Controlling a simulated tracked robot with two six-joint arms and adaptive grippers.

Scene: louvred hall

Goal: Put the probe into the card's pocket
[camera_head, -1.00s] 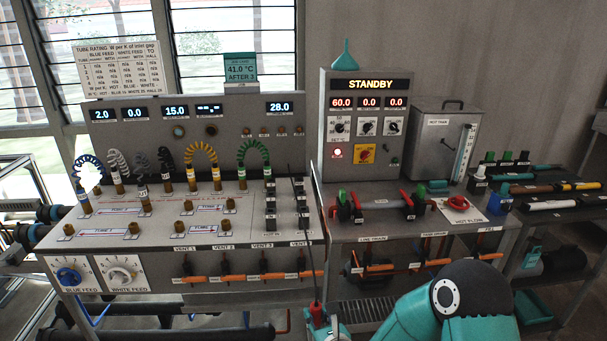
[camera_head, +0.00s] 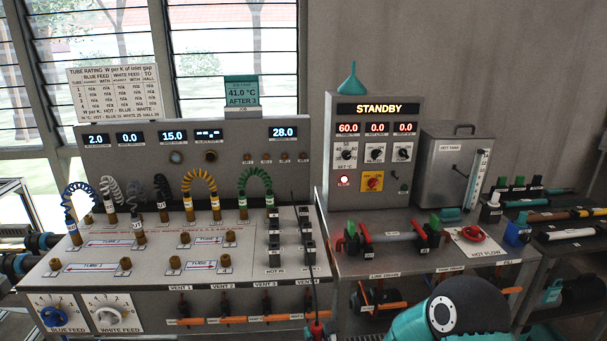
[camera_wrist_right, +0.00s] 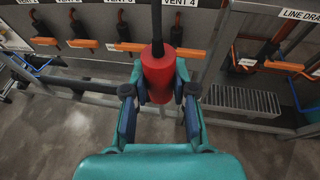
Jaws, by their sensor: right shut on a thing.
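The probe has a red grip (camera_wrist_right: 158,78) and a thin black upper part. In the right wrist view my right gripper (camera_wrist_right: 159,95) is shut on the red grip. The probe points away from me towards the bench front. In the head view the red grip (camera_head: 316,329) is at the bottom edge, below the vent row. Several black fittings (camera_head: 274,240) are on the bench's right part; I cannot tell which opening is the card's pocket. My left gripper is out of view.
Curved tubes (camera_head: 199,178) and brass fittings stand on the left bench. Orange vent handles (camera_head: 235,319) stick out along its front. A grey STANDBY cabinet (camera_head: 373,150) and hot tank (camera_head: 450,175) stand to the right. Floor is clear below the gripper.

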